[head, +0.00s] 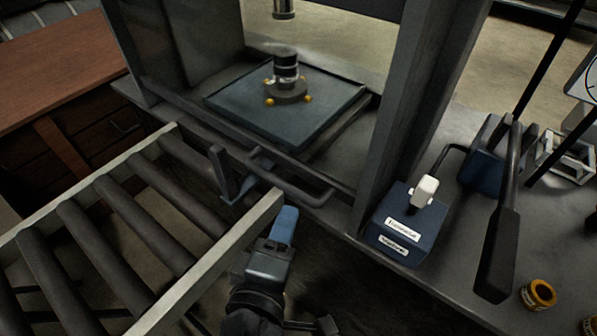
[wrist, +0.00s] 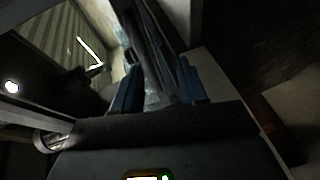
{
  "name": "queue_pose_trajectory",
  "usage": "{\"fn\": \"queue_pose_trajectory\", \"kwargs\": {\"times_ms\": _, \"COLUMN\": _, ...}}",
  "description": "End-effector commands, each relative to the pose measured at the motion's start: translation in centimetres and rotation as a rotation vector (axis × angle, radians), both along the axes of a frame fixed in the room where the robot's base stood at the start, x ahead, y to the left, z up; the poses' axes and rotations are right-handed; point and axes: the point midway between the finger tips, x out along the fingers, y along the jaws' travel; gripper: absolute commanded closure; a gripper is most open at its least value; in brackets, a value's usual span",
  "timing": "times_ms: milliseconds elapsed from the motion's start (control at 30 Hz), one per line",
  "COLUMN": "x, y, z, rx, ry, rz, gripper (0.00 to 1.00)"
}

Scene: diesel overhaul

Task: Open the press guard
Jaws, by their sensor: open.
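The press guard shows mainly by its dark U-shaped handle (head: 290,178), low across the front of the press opening. I cannot make out a clear edge of the guard's panel. My gripper (head: 256,198) is just in front of and below the handle in the head view, with blue fingers spread apart. The roller table's pale rail partly hides it. In the wrist view, my gripper (wrist: 157,88) is open, and a dark bar runs up between the fingers. I cannot tell whether that bar is the handle or whether the fingers touch it.
A roller table (head: 195,285) stands close on the left. Inside the press, a dark cylinder on a flange (head: 287,80) sits on the bed plate (head: 330,122). A blue control box (head: 400,243) with a white lever, a black-handled lever (head: 500,240) and a yellow-rimmed tin (head: 538,294) are at right.

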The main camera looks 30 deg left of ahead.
Motion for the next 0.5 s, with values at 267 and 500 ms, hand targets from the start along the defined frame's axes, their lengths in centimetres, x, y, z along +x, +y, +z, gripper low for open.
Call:
{"fn": "queue_pose_trajectory", "kwargs": {"times_ms": 267, "x": 0.0, "y": 3.0, "z": 2.1, "rx": -0.030, "ry": -0.046, "rz": -0.004, "gripper": 0.58}}
{"fn": "queue_pose_trajectory", "kwargs": {"times_ms": 500, "x": 3.3, "y": 4.0, "z": 1.5, "rx": -0.029, "ry": -0.044, "rz": -0.004, "gripper": 0.58}}
